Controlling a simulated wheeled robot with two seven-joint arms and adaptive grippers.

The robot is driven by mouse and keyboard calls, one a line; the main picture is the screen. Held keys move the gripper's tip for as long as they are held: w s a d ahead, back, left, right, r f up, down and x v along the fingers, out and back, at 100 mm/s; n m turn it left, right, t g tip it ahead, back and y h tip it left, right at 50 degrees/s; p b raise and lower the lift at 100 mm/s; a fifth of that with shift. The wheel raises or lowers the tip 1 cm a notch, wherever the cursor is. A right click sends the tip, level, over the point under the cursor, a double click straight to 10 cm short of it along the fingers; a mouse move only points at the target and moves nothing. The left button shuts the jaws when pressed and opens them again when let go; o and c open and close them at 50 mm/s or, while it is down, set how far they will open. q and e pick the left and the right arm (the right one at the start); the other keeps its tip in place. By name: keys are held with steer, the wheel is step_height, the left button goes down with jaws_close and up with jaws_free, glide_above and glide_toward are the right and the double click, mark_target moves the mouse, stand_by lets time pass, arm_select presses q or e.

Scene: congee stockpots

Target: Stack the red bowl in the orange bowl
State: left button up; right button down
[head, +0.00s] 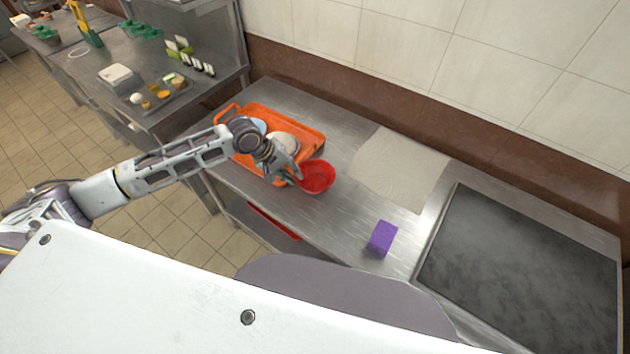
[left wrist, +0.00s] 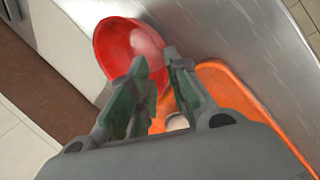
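The red bowl (head: 318,177) stands on the steel counter just right of the orange tray, with its opening up. My left gripper (head: 291,176) is at the bowl's left side. In the left wrist view, the red bowl (left wrist: 122,40) is just beyond the fingertips. The left fingers (left wrist: 160,62) are apart, with the bowl's near rim between or just behind them; contact cannot be told. I cannot make out a separate orange bowl; the arm hides part of the tray. My right gripper is not in view.
The orange tray (head: 310,133) holds a whitish bowl (head: 284,143) and a pale blue item, partly behind my arm. A purple block (head: 382,238), a pale mat (head: 398,166) and a dark griddle-like plate (head: 525,265) lie to the right. Bare counter surrounds the block.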

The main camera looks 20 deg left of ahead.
mark_target(305, 185)
arm_select(q)
steer(key=shift+x, duration=1.15)
steer(key=shift+x, duration=2.6)
steer(key=shift+a, duration=0.1)
jaws_close()
